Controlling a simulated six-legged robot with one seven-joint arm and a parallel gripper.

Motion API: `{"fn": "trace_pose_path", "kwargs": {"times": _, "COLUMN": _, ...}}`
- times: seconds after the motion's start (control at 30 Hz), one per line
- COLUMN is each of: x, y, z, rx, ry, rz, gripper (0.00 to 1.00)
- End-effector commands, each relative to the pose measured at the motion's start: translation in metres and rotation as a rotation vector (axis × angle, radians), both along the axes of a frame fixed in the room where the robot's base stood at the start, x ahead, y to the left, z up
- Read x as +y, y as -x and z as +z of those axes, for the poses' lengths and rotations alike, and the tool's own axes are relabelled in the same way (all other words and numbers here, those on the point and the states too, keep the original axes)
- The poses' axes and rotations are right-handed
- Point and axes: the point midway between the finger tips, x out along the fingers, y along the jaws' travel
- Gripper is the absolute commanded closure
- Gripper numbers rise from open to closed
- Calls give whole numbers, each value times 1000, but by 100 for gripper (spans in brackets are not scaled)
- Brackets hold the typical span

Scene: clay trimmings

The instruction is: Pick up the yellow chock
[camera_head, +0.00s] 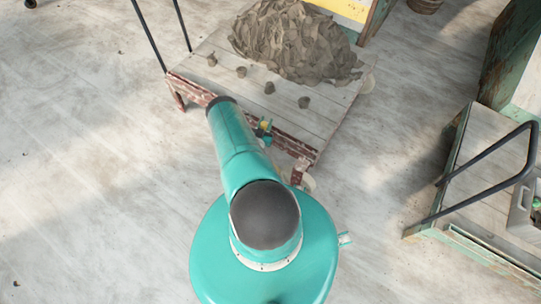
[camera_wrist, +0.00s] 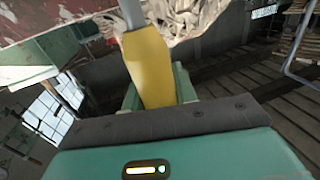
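In the wrist view a yellow piece with a grey rod-like end (camera_wrist: 150,65) rises from between teal parts.
A second cart (camera_head: 475,165) with a black handle and a grey box (camera_head: 524,212) stands at right.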

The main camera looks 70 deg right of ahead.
Motion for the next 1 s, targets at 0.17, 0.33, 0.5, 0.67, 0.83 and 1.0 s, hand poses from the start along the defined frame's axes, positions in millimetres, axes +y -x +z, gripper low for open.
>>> {"fn": "trace_pose_path", "kwargs": {"times": 0.17, "x": 0, "y": 0, "z": 0, "rx": 0, "ry": 0, "rz": 0, "gripper": 100}}
{"fn": "trace_pose_path", "kwargs": {"times": 0.33, "x": 0, "y": 0, "z": 1, "rx": -1, "ry": 3, "rz": 0, "gripper": 100}}
{"fn": "trace_pose_path", "kwargs": {"times": 0.5, "x": 0, "y": -1, "z": 1, "rx": -1, "ry": 3, "rz": 0, "gripper": 100}}
{"fn": "trace_pose_path", "kwargs": {"times": 0.67, "x": -1, "y": -1, "z": 5, "rx": -1, "ry": 3, "rz": 1, "gripper": 100}}
{"fn": "trace_pose_path", "kwargs": {"times": 0.83, "x": 0, "y": -1, "z": 15, "rx": -1, "ry": 3, "rz": 0, "gripper": 100}}
{"fn": "trace_pose_path", "kwargs": {"times": 1.0, "x": 0, "y": -1, "z": 26, "rx": 0, "ry": 3, "rz": 0, "gripper": 100}}
